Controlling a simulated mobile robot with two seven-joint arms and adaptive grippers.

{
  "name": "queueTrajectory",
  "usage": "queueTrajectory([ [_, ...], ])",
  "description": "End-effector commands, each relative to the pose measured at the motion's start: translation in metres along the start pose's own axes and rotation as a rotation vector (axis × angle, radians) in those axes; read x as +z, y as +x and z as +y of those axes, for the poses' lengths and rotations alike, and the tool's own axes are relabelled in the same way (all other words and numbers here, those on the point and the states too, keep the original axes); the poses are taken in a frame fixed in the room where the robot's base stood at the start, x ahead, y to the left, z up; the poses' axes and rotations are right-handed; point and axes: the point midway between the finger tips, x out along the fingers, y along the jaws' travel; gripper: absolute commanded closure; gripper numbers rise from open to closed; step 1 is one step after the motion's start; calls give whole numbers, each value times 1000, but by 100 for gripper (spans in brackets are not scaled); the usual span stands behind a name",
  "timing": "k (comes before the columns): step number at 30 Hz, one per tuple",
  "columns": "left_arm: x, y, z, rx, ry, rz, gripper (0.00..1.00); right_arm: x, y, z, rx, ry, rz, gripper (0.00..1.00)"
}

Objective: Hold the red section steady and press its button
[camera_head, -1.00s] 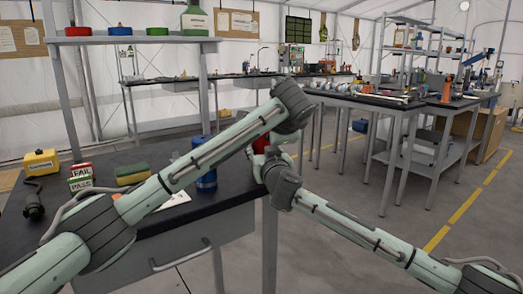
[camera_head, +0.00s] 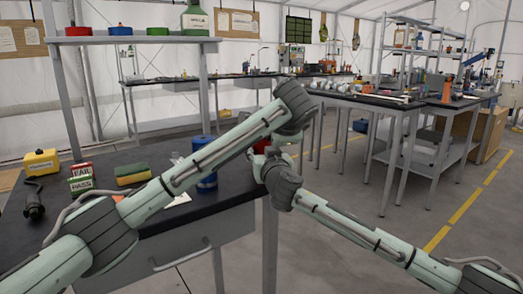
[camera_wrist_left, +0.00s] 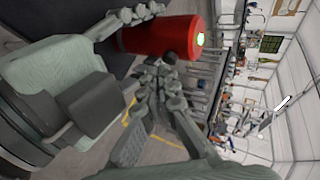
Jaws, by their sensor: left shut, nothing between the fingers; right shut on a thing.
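The red section (camera_wrist_left: 160,37) is a red cylinder lying sideways in the left wrist view. A round pale button with a green rim (camera_wrist_left: 200,40) is on its right end. My right gripper (camera_head: 268,152) is shut on the red section and holds it up; its grey fingers also show along the section's left part in the wrist view. My left gripper (camera_wrist_left: 168,68) is shut and empty, with its fingertips close below the section's side near the button end. I cannot tell whether they touch. In the head view only a little red (camera_head: 262,146) shows between the arms.
A dark workbench (camera_head: 235,183) is at left, with a blue cylinder (camera_head: 207,183), a yellow-green sponge (camera_head: 132,174), FAIL/PASS blocks (camera_head: 81,179) and a yellow container (camera_head: 41,162). A shelf (camera_head: 130,40) stands above it. Open floor (camera_head: 340,235) lies to the right.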

Motion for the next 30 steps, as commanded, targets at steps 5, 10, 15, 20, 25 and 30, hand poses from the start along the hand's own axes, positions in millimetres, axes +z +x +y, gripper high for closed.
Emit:
queueTrajectory([
  [5, -8, -10, 7, 0, 2, 3, 100, 0, 0, 1, 1, -1, 0, 100],
  [10, -17, -22, 16, 1, 2, 4, 100, 0, 0, 1, 1, -1, 0, 100],
  [15, -25, -33, 25, 0, 2, 3, 100, 0, 0, 1, 1, -1, 0, 100],
  [20, -30, -41, 30, 1, 1, 2, 100, 0, 0, 1, 2, -1, 0, 100],
  [25, -31, -42, 31, 0, 1, 2, 100, 0, 0, 1, 2, -1, 0, 100],
  [30, -31, -42, 30, 0, 1, 2, 100, -2, 0, 1, 1, -1, 4, 47],
])
